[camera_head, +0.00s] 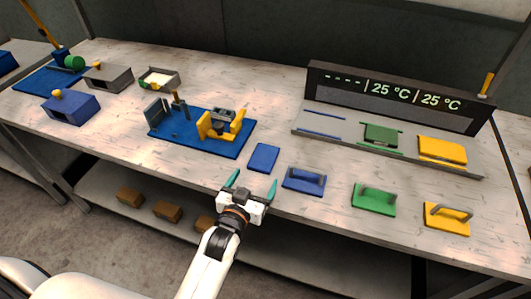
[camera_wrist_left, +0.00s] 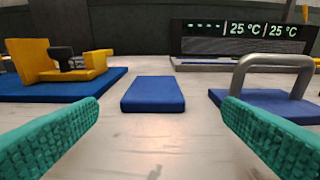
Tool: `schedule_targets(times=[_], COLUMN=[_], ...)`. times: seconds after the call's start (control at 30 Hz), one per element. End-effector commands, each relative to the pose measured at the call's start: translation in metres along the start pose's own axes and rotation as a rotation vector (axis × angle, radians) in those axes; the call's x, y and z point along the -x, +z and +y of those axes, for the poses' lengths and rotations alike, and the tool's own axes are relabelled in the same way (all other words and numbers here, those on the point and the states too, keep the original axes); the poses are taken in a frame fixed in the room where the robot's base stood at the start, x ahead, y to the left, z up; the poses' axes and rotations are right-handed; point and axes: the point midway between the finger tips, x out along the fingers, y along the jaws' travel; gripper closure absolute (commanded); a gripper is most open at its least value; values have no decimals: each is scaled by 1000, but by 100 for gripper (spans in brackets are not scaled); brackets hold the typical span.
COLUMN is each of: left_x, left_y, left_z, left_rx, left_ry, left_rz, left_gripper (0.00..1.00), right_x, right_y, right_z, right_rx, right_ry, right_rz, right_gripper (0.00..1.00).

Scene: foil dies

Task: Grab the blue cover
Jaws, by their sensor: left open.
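A flat blue block (camera_head: 263,158) lies near the table's front edge, and it also shows straight ahead in the left wrist view (camera_wrist_left: 153,95). Just right of it lies a blue plate with an arched grey-blue handle (camera_head: 304,180); in the left wrist view (camera_wrist_left: 275,98) it is partly behind the right finger. Either may be the blue cover; I cannot tell which by name. My left gripper (camera_head: 253,184) is open and empty, its teal fingers pointing toward the flat block from the front edge. It is apart from both. My right gripper is out of view.
A green handled plate (camera_head: 374,199) and a yellow one (camera_head: 446,218) lie to the right. Behind is a display unit (camera_head: 398,97) with a grey shelf. A blue base with yellow clamps (camera_head: 192,136) stands left of the flat block. Bare table separates them.

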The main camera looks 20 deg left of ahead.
Motion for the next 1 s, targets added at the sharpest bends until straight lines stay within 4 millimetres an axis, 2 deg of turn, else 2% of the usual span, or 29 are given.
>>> schedule_targets(times=[0.1,0.37,0.63,0.77,0.97,1.0], left_x=[-22,-43,-82,-90,-91,-91], left_y=[2,2,5,4,3,3], left_z=[0,1,8,8,8,8], left_rx=[-1,-1,0,-1,0,0], left_ry=[0,-1,0,0,0,0], left_rz=[-1,0,0,1,1,1], left_gripper=[11,11,11,11,11,14], right_x=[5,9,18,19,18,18], right_y=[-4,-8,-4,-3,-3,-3], right_z=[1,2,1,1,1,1], right_rx=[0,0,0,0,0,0], right_ry=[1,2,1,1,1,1], right_rz=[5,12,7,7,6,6], right_gripper=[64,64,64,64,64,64])
